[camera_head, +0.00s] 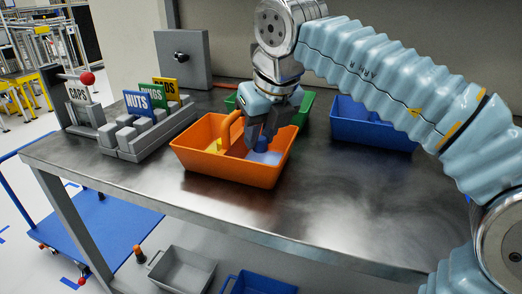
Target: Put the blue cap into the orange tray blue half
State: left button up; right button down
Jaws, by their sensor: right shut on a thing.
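The orange tray (224,165) stands near the middle of the metal table and has a raised handle between its halves. Something yellow (212,146) shows in its left part, and its right part has a blue floor (268,158). My right gripper (258,146) points down over the blue half, with its fingertips low inside the tray. It is shut on the blue cap, which is mostly hidden and hard to tell from the blue floor around the fingers. My left gripper is not in view.
A blue bin (372,128) stands at the back right and a green bin (302,112) sits behind the tray. A grey rack with signs (140,130) stands at the left. The table (350,190) is clear at the front right.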

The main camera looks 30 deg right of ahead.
aim_at(261, 150)
jog(key=shift+w+d+f+b, duration=0.15)
jog(key=shift+f+b, duration=0.2)
jog(key=shift+f, duration=1.4)
jog(key=shift+f, duration=0.3)
jog(key=c, duration=0.9)
grip_release()
jog(key=shift+r, duration=0.1)
jog(key=p+v, duration=0.3)
jog(key=v, duration=0.9)
jog(key=shift+r, duration=0.3)
